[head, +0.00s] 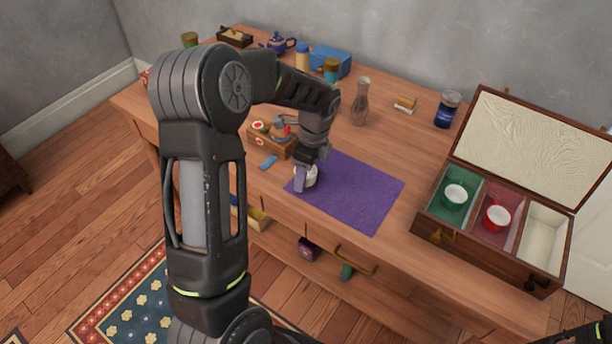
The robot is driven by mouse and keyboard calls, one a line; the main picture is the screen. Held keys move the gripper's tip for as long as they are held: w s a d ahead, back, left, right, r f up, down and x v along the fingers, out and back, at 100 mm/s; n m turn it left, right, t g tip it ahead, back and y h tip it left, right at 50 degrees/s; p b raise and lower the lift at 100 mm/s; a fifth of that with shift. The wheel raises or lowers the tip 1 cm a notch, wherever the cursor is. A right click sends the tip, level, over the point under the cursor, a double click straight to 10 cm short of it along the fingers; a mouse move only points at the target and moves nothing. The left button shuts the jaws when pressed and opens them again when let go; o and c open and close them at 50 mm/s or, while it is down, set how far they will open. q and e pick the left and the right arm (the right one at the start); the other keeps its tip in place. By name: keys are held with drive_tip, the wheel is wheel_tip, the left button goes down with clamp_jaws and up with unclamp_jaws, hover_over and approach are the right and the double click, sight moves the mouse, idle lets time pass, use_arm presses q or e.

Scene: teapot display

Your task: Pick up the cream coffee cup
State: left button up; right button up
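The cream coffee cup (312,177) is at the left part of the purple mat (362,197) on the wooden table. It is small in the head view and partly hidden by my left gripper (304,182). That gripper points down right at the cup, with a finger in front of its left side. Whether the fingers are closed on the cup or still apart cannot be told. Only a bit of my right arm shows at the bottom right corner; its gripper is out of view.
An open wooden case (480,254) at right holds a green cup (454,197) and a red cup (496,217); its right compartment is empty. A small wooden box (268,144) stands left of the mat. A glass vase (360,104) and jars stand behind.

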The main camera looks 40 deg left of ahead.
use_arm(q)
drive_tip(key=c, duration=1.1)
drive_tip(key=shift+r, duration=0.1)
wheel_tip(320, 180, up, 10)
idle(0.3)
idle(0.5)
